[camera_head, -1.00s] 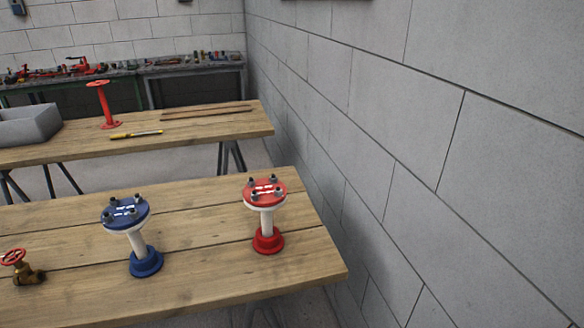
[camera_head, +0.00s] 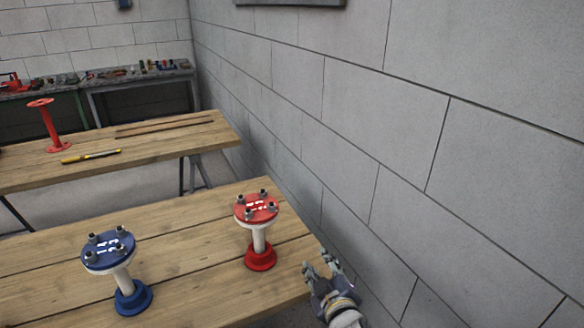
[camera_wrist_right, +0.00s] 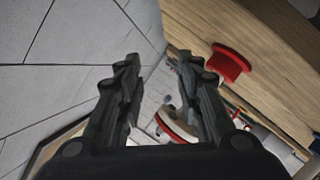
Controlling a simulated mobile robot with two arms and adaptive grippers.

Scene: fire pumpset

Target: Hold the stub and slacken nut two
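Two flanged stubs stand on the near wooden bench. The red stub (camera_head: 258,233) is at the right, with a white pipe, a red base and several nuts on its red top flange. The blue stub (camera_head: 119,272) is at the left, built the same way. Marks on the flanges are too small to read. My right gripper (camera_head: 322,262) is open and empty, just past the bench's right edge, to the right of the red stub's base and apart from it. In the right wrist view its fingers (camera_wrist_right: 157,75) are spread, with the red base (camera_wrist_right: 230,62) to their right. My left gripper is out of view.
The near bench (camera_head: 200,225) is clear between the stubs. A grey block wall (camera_head: 400,150) stands close on the right. A farther bench holds a red stand (camera_head: 47,128), a yellow-handled tool (camera_head: 90,157) and dark strips (camera_head: 165,124).

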